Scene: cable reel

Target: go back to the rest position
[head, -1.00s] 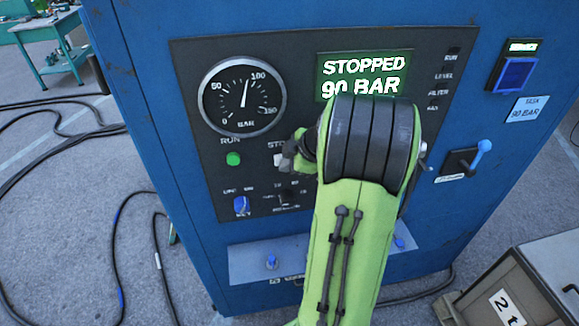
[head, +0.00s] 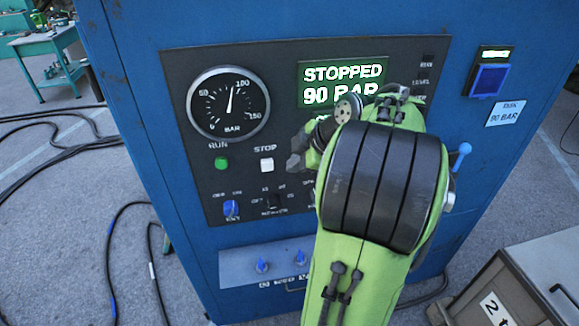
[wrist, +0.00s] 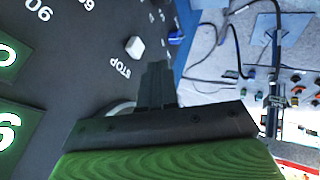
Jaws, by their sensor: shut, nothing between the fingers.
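My gripper (wrist: 156,85) shows in the wrist view with its dark fingers together and nothing between them. It is in front of the control panel, apart from the white STOP button (wrist: 135,48). In the head view my green arm with black joint covers stands before the panel's right part, and the gripper's dark tip (head: 298,152) shows just right of the STOP button (head: 267,165). The blue cabinet's panel (head: 180,60) carries a round gauge (head: 228,104), a green RUN button (head: 221,163) and a green display (head: 343,84) reading STOPPED, 90 BAR.
A blue-handled lever (head: 462,155) and a blue square switch (head: 489,80) are on the cabinet's right. A grey-topped crate (head: 490,305) stands at lower right. Black cables (head: 60,160) lie on the floor at left. A teal bench (head: 45,42) stands at far left.

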